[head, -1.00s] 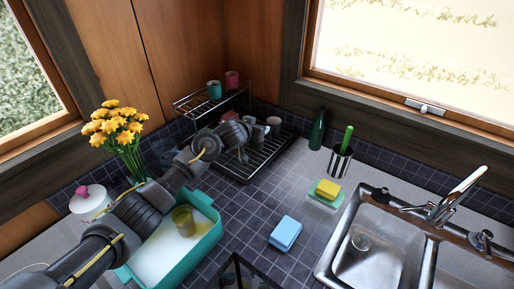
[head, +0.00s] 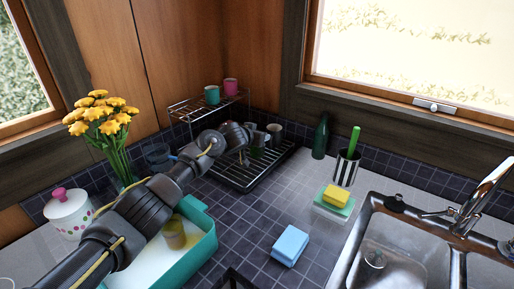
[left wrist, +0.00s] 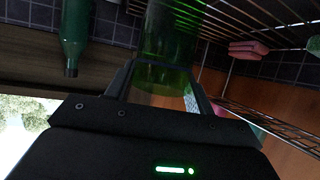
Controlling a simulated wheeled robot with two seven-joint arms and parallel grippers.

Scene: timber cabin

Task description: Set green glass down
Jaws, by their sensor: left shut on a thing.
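The green glass (left wrist: 165,50) is between the two fingers of my left gripper (left wrist: 160,85) in the left wrist view, and the gripper is shut on it. In the head view my left gripper (head: 246,155) reaches over the dark wire dish rack (head: 228,178) and partly hides the green glass (head: 257,153). The rack's wires also show close beside the glass in the left wrist view (left wrist: 262,112). I cannot tell whether the glass's base touches the rack. My right gripper is not in view.
A teal cup (head: 212,95) and a pink cup (head: 231,87) stand on the rack's upper shelf. A dark green bottle (head: 320,138) and a striped utensil holder (head: 345,168) stand right of the rack. A teal tub (head: 205,240) lies below my arm.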

